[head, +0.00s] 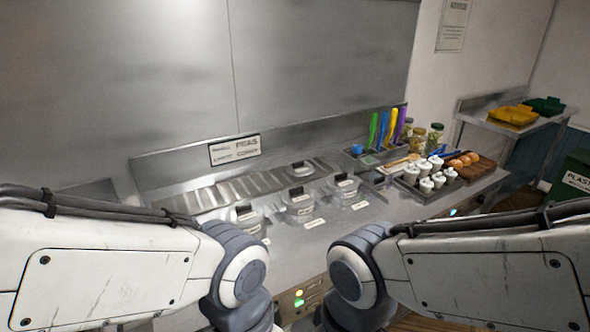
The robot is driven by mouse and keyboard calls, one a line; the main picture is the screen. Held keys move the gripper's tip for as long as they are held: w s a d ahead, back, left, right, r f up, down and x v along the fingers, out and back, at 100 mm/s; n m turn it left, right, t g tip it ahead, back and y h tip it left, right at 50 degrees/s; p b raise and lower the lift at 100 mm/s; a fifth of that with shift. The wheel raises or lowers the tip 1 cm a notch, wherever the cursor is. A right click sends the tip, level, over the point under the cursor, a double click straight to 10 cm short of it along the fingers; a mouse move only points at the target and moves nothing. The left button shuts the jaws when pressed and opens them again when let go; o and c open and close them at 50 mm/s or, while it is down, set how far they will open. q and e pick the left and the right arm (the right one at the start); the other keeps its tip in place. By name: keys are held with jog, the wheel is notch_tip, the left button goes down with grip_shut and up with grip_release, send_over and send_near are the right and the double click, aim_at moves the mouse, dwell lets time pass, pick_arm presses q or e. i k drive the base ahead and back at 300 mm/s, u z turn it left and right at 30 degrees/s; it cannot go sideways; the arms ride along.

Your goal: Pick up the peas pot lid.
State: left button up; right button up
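Several pots with pale lids and dark handles stand on the steel range in the head view. One lidded pot (298,207) is in the middle, one (345,192) to its right, and one (244,219) to its left, partly behind my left arm. Small white labels lie in front of the pots, too small to read, so I cannot tell which is the peas pot. Neither gripper shows; only my arm links are visible.
Colored-handled utensils (383,128), glass jars (417,139), a tray of white containers (425,179) and a brown board with round buns (472,165) stand to the right. A side table (521,132) holds yellow and green trays.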

aim_at(300, 168)
jog(key=z, duration=1.65)
jog(key=i, duration=2.2)
jog(key=u, duration=2.65)
